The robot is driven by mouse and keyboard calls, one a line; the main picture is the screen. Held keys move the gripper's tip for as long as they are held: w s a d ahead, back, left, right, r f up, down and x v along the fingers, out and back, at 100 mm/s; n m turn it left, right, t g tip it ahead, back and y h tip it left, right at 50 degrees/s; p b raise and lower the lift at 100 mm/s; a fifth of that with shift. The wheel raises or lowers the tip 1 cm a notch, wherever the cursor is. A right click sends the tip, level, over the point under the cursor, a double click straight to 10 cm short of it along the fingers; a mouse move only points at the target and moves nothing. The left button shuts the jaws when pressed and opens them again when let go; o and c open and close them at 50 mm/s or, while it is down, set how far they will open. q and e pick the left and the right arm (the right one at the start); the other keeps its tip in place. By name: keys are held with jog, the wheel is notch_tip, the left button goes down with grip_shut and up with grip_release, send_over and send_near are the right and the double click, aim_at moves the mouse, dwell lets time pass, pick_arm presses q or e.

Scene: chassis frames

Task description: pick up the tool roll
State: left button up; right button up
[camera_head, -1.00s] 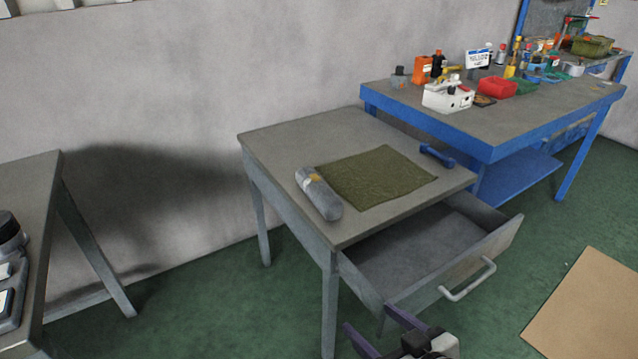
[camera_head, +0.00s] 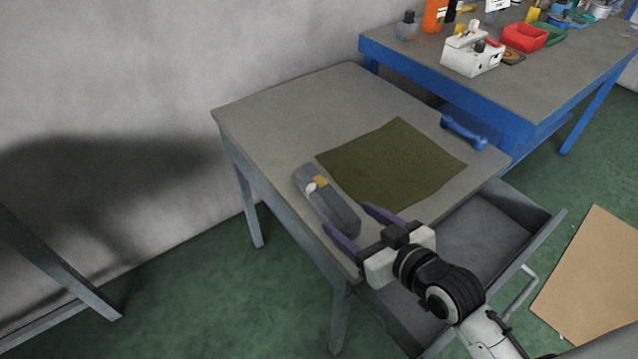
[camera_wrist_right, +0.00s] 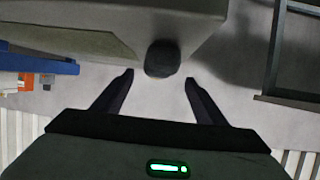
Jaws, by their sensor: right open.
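The tool roll (camera_head: 322,194) is a grey rolled bundle with a small yellow and white patch. It lies on the grey table (camera_head: 290,110), beside the green mat (camera_head: 395,160). In the right wrist view the dark near end of the roll (camera_wrist_right: 162,58) shows ahead, between and beyond the fingertips. My right gripper (camera_head: 348,218) is open and empty, with its purple fingers pointing at the near end of the roll from the table's front edge. In the head view the fingertips overlap that end; I cannot tell whether they touch it. My left gripper is out of view.
A drawer (camera_head: 520,205) stands open under the table, below my right arm. A blue handle-shaped object (camera_head: 463,132) lies at the table's right corner. A blue workbench (camera_head: 450,80) behind holds a red bin (camera_head: 525,37) and other items. The table's back left is clear.

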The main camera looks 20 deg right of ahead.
aim_at(330, 202)
jog(key=x, duration=0.9)
jog(key=shift+w+a+b, duration=0.1)
jog(key=shift+w+b, duration=0.1)
jog(key=shift+b, duration=0.1)
jog(key=c, duration=1.4)
jog(key=shift+r, duration=0.2)
jog(key=shift+c, duration=0.8)
